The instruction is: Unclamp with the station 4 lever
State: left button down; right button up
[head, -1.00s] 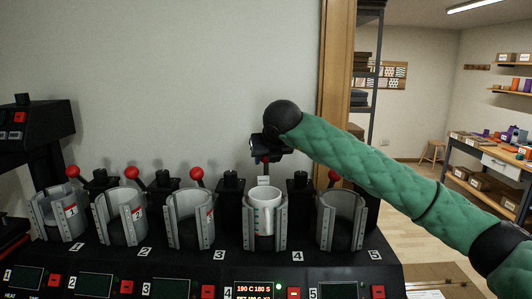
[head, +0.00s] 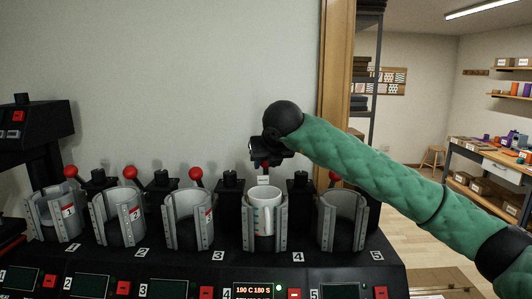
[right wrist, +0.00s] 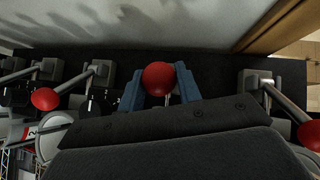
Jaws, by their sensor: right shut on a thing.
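My right gripper (head: 265,163) is above and behind station 4 in the head view. In the right wrist view its two blue-grey fingers (right wrist: 160,88) are on either side of the red ball of the station 4 lever (right wrist: 158,76), shut on it. In the head view the ball is mostly hidden by the gripper. The station 4 press (head: 281,228) has grey curved jaws around a white mug (head: 265,200), which stands upright. Whether the jaws touch the mug is hard to tell. My left gripper is not in view.
Red-ball levers of the other stations stand beside, such as station 3 (head: 196,174) and station 5 (head: 334,177). The other presses look empty. The station 4 display (head: 253,290) is lit. A wooden door frame (head: 337,90) rises behind on the right.

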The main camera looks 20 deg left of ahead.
jog(key=shift+s, duration=0.1)
jog(key=shift+s+d+f+b, duration=0.15)
jog(key=shift+s+f+b, duration=0.05)
jog(key=shift+s+b, duration=0.35)
jog(key=shift+s+d+f+b, duration=0.1)
jog(key=shift+s+f+b, duration=0.1)
jog(key=shift+s+b, duration=0.35)
jog(key=shift+w, duration=0.1)
jog(key=o, duration=0.7)
jog(key=shift+r, duration=0.1)
jog(key=shift+s+d+r+b, duration=0.1)
jog(key=shift+r+b, duration=0.15)
jog(key=shift+r, duration=0.3)
jog(key=shift+s+d+r+b, duration=0.1)
jog(key=shift+r+b, duration=0.1)
jog(key=shift+r, duration=0.3)
jog(key=shift+s+d+r+b, duration=0.1)
jog(key=shift+s+r+b, duration=0.1)
jog(key=shift+r, duration=0.85)
jog(key=shift+s+d+r+b, duration=0.1)
jog(key=shift+s+r+b, duration=0.1)
jog(key=shift+r, duration=0.85)
